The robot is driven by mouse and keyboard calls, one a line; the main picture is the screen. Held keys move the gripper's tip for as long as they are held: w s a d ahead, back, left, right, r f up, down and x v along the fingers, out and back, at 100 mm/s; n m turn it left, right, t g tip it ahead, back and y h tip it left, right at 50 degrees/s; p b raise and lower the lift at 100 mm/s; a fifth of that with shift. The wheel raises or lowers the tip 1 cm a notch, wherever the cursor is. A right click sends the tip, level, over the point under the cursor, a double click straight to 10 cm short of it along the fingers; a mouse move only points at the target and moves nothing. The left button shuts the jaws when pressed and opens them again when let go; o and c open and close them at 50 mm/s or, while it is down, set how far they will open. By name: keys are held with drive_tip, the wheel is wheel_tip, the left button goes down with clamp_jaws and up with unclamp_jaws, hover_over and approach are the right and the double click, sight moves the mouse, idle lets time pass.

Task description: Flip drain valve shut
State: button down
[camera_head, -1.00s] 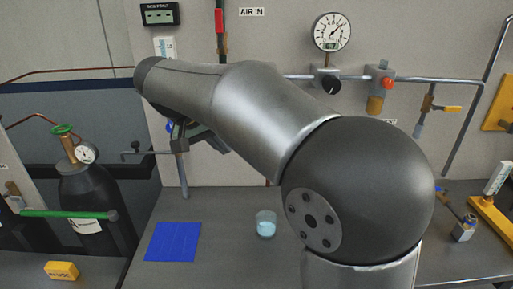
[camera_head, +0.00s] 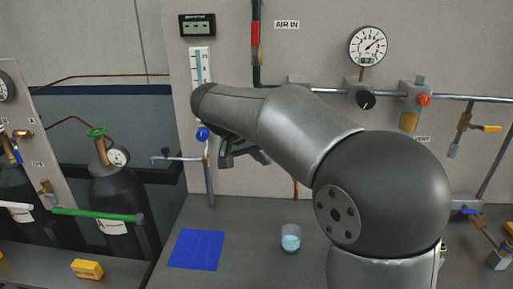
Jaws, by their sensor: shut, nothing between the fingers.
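My gripper (camera_head: 236,157) shows partly below my forearm, in front of the back panel. It is shut and empty, and the forearm hides part of it. A blue knob (camera_head: 202,134) on a thin upright pipe (camera_head: 209,180) is just left of it, apart in the picture; the depth gap is unclear. A valve with a yellow lever (camera_head: 491,128) is at the far right, well away from my gripper. Its lever lies roughly level, across its short pipe. I cannot tell from the picture which valve is the drain valve.
A glass beaker with pale liquid (camera_head: 291,238) and a blue mat (camera_head: 197,249) are on the bench. A pressure gauge (camera_head: 368,46) and a regulator with a red knob (camera_head: 423,100) are on the panel. A dark gas cylinder (camera_head: 117,200) stands left.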

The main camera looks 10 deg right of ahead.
drive_tip(key=d+f+p, duration=0.1)
drive_tip(key=d+f, duration=0.2)
drive_tip(key=d, duration=0.3)
drive_tip(key=shift+w, duration=0.15)
